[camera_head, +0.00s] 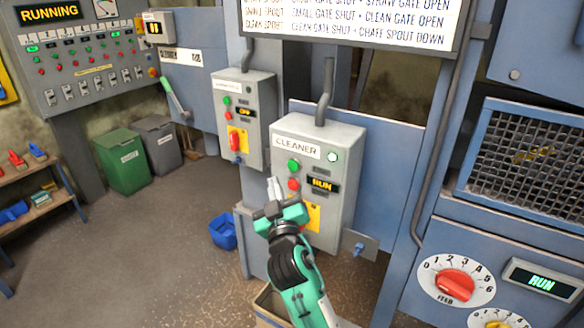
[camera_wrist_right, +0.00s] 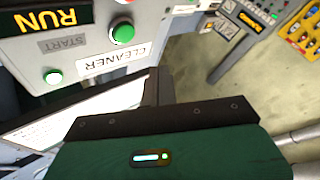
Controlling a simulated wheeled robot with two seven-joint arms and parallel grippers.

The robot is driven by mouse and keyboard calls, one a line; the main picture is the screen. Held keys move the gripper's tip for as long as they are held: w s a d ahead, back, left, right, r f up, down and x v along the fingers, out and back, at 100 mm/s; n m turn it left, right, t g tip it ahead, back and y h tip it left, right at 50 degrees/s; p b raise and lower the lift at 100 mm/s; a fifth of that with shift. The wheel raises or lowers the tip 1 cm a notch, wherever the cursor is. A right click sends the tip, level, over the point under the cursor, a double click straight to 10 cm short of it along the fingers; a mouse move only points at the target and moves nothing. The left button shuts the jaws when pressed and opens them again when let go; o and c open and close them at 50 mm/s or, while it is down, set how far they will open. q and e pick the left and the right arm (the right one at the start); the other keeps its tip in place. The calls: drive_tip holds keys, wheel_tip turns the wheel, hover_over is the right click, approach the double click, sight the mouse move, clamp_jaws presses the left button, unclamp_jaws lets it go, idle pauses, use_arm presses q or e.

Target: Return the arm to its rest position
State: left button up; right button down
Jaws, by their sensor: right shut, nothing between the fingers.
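My right gripper (camera_head: 272,188) is shut and empty in front of the grey cleaner control box (camera_head: 345,160). Its fingers point up beside the box's lower left buttons; I cannot tell whether they touch the box. The box has a green button (camera_head: 293,164), a red button (camera_head: 294,184), a lit green lamp (camera_head: 332,157) and a display (camera_head: 322,185) reading RUN. The gripper's green body (camera_wrist_right: 170,155) fills the bottom of the right wrist view, with the box's RUN display (camera_wrist_right: 45,17) at the upper left. My left gripper does not show.
A second grey control box (camera_head: 245,115) with a red switch hangs to the left. A blue bin (camera_head: 223,231) and an open box (camera_head: 268,305) stand on the floor. A feed dial (camera_head: 456,284) is at the right. The floor at left centre is clear.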

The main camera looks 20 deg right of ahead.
idle(0.5)
wheel_tip(320, 180, down, 26)
drive_tip(key=w+a+n+g+y, duration=0.1)
drive_tip(key=a+g+y, duration=0.15)
drive_tip(key=g, duration=0.25)
drive_tip(key=s+f+g+y, duration=0.15)
drive_tip(key=s+f, duration=0.25)
drive_tip(key=f, duration=0.8)
drive_tip(key=s+f+g, duration=0.3)
drive_tip(key=s+f, duration=0.2)
drive_tip(key=f, duration=0.6)
drive_tip(key=s+d+f+g, duration=0.3)
drive_tip(key=s+f, duration=0.8)
drive_tip(key=s, duration=0.1)
drive_tip(key=s+d+f+g, duration=0.2)
drive_tip(key=s+f+g, duration=0.1)
drive_tip(key=s+f, duration=0.8)
drive_tip(key=s+d+f+g, duration=0.1)
drive_tip(key=s+d+f, duration=0.1)
drive_tip(key=s, duration=0.6)
drive_tip(key=s+d+f+m+g, duration=0.1)
drive_tip(key=s+f+g, duration=0.1)
drive_tip(key=s, duration=0.7)
drive_tip(key=s+d+f+m+g, duration=0.1)
drive_tip(key=s+f, duration=0.3)
drive_tip(key=s, duration=0.4)
drive_tip(key=shift+s+d+f+g+h, duration=0.25)
drive_tip(key=shift+d+f+g+h, duration=0.1)
drive_tip(key=shift+d, duration=0.45)
